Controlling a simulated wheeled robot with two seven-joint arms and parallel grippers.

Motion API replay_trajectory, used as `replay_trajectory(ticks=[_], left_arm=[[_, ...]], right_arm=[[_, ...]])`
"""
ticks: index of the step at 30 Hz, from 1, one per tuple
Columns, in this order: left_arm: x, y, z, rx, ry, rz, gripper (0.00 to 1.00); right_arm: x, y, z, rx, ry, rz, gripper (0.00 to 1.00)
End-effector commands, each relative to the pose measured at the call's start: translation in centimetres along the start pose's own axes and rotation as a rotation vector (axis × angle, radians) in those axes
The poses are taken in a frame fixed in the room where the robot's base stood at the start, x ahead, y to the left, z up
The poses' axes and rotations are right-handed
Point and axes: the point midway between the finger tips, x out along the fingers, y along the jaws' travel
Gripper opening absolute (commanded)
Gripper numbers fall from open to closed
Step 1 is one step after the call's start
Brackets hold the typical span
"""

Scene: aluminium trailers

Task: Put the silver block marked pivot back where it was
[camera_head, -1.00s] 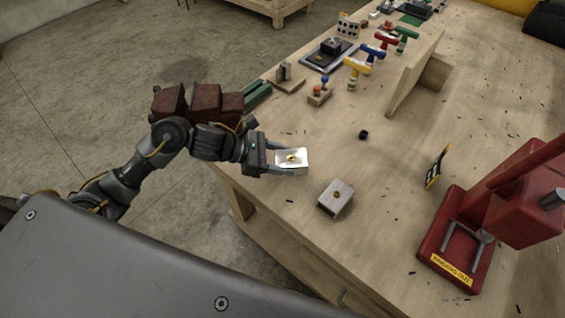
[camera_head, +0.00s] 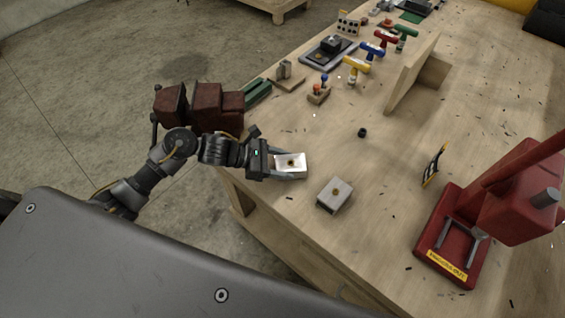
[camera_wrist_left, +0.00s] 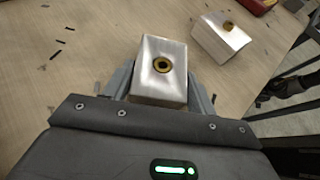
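A silver block with a brass-ringed hole (camera_head: 290,160) is held between the fingers of my left gripper (camera_head: 288,166), over the near left edge of the bench. In the left wrist view the same block (camera_wrist_left: 158,62) sits between the two grey fingers, its holed face towards the camera. A second, similar silver block (camera_head: 335,194) lies on the bench to the right of the gripper; it also shows in the left wrist view (camera_wrist_left: 222,38). No marking is readable on either block. My right gripper is not in view.
A red press (camera_head: 470,225) stands at the right, with a small black-and-yellow plate (camera_head: 435,166) beside it. A small black cylinder (camera_head: 362,133) and an upright wooden board (camera_head: 412,73) stand farther back. Coloured T-handles (camera_head: 372,52) are beyond. Bench around the second block is clear.

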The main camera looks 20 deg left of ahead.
Motion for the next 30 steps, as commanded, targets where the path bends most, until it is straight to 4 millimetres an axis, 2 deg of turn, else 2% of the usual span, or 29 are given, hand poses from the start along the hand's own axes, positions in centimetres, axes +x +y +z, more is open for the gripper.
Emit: replay_trajectory(ticks=[1, 4, 11, 15, 16, 20, 30], left_arm=[[0.0, 0.0, 0.1, 0.000, 0.000, 0.000, 0.64], [0.0, 0.0, 0.1, 0.000, 0.000, 0.000, 0.76], [0.0, 0.0, 0.1, 0.000, 0.000, 0.000, 0.76], [-0.2, 0.0, 0.5, -0.002, 0.000, 0.000, 0.76], [-0.5, 0.0, 0.1, 0.001, 0.001, 0.001, 0.76], [-2.7, 0.1, -0.2, 0.004, 0.003, 0.003, 0.76], [-9.6, 0.0, -0.1, 0.004, 0.004, 0.000, 0.76]], right_arm=[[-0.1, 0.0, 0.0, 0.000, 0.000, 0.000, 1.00], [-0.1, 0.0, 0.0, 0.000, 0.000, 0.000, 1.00], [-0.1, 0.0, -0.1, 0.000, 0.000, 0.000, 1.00], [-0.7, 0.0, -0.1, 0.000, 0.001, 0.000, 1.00], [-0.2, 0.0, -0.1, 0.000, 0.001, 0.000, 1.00], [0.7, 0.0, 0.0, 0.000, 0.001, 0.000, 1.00], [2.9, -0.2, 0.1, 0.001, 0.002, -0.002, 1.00]])
